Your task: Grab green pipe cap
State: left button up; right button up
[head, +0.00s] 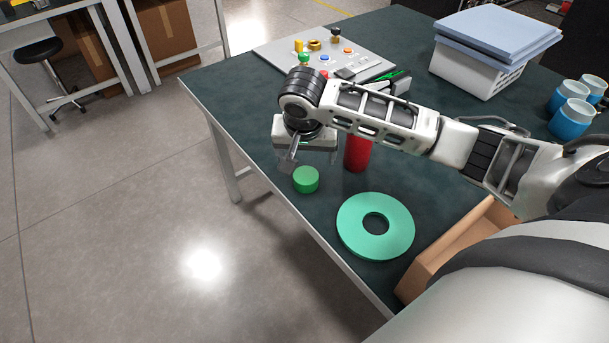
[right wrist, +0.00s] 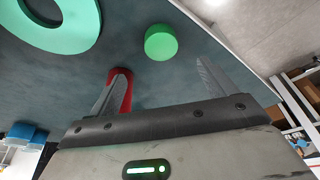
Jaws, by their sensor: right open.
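The green pipe cap (head: 306,180) is a short, bright green cylinder on the dark table near its left edge. It also shows in the right wrist view (right wrist: 161,42), beyond the fingers and roughly between their lines. My right gripper (head: 308,160) is open and empty, above the table and just behind the cap in the head view. In the right wrist view its two fingers (right wrist: 163,82) are spread apart, and neither touches the cap. My left gripper is in neither view.
A red cylinder (head: 357,154) stands close to my right gripper. A flat teal ring (head: 376,226) lies in front of the cap, beside a cardboard box (head: 455,246). A grey board (head: 325,62) with small parts, a white basket (head: 473,72) and blue cups (head: 571,118) stand farther back.

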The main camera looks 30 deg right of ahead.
aim_at(306, 175)
jog(key=x, duration=0.9)
jog(key=shift+w+f, duration=0.2)
jog(key=shift+f, duration=0.2)
jog(key=c, duration=1)
